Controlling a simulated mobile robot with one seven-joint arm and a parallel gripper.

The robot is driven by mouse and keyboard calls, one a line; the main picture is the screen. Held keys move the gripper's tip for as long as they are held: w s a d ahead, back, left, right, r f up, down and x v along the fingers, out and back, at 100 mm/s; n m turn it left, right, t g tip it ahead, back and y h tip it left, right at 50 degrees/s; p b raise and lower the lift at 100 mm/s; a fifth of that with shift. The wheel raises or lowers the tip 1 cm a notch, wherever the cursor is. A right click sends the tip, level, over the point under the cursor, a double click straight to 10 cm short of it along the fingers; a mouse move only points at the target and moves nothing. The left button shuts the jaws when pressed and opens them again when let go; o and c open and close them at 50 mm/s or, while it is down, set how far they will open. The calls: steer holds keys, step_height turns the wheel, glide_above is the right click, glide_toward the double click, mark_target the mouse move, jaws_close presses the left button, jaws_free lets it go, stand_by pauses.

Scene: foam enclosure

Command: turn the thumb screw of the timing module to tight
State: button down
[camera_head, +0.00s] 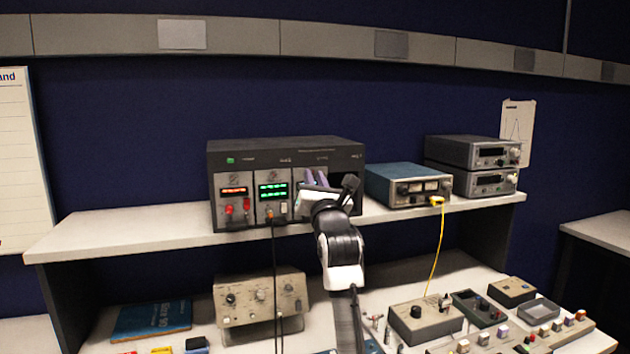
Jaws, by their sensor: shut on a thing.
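A black instrument rack (285,148) stands on the upper shelf with upright modules side by side in its front. The left module has a red display (234,191), the one beside it a green display (272,190). My gripper (314,180) is at the rack's front, right of the green-display module, with its purple-grey fingers against the panel area there. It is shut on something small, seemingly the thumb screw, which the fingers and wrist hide. The module labels are too small to read, and the screw's angle cannot be seen.
A dark open bay (349,186) lies right of my gripper. A blue-topped instrument (408,180) and two stacked grey units (473,168) stand farther right. A black cable (274,255) hangs from the green-display module. A beige box (260,300) and small parts crowd the lower bench.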

steer(key=shift+m+h, duration=0.4)
steer(key=shift+m, duration=0.1)
